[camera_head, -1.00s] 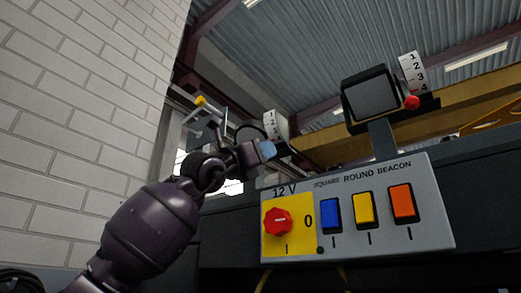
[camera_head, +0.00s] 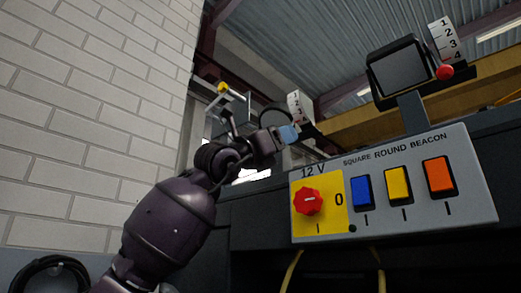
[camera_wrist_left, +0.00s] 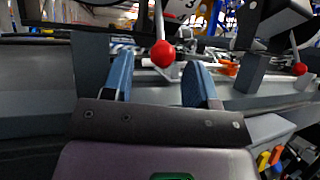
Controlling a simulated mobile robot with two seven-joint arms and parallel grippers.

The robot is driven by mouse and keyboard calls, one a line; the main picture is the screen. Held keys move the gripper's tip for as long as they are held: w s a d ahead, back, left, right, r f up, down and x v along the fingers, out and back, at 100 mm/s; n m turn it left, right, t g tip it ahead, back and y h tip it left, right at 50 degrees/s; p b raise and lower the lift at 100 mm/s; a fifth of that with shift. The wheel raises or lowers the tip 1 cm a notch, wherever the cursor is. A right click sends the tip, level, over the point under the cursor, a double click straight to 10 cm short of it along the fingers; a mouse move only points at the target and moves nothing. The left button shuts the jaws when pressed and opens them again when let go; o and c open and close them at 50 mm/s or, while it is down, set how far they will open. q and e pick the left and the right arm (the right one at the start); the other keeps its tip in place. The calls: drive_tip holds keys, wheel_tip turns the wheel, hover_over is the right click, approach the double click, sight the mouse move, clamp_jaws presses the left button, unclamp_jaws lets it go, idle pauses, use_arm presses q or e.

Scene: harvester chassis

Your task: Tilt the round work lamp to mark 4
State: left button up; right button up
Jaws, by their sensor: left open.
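The round work lamp (camera_head: 273,116) is a dark, round shape behind my left arm in the head view, partly hidden. Its white scale plate (camera_head: 298,108) with numbers stands beside it. My left gripper (camera_head: 288,133) is just below this plate, with a blue fingertip showing. In the left wrist view my left gripper (camera_wrist_left: 160,78) is open and empty. A red ball knob (camera_wrist_left: 163,53) on a pale lever shows between the two blue fingers, seemingly just beyond their tips. A plate with a 3 is partly visible above it. I cannot read which mark the lamp points at. My right gripper is not in view.
The square lamp (camera_head: 400,68) has its own scale (camera_head: 445,40) and red knob (camera_head: 445,72). That knob also shows in the left wrist view (camera_wrist_left: 299,69). Below is a switch panel (camera_head: 470,208) with a red rotary knob (camera_head: 309,201). A brick wall (camera_head: 70,120) stands left.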

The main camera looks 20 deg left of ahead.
use_arm(q)
drive_tip(key=v, duration=0.7)
drive_tip(key=shift+s+a+f, duration=0.15)
drive_tip(key=shift+f, duration=0.05)
idle(0.3)
drive_tip(key=shift+s, duration=0.1)
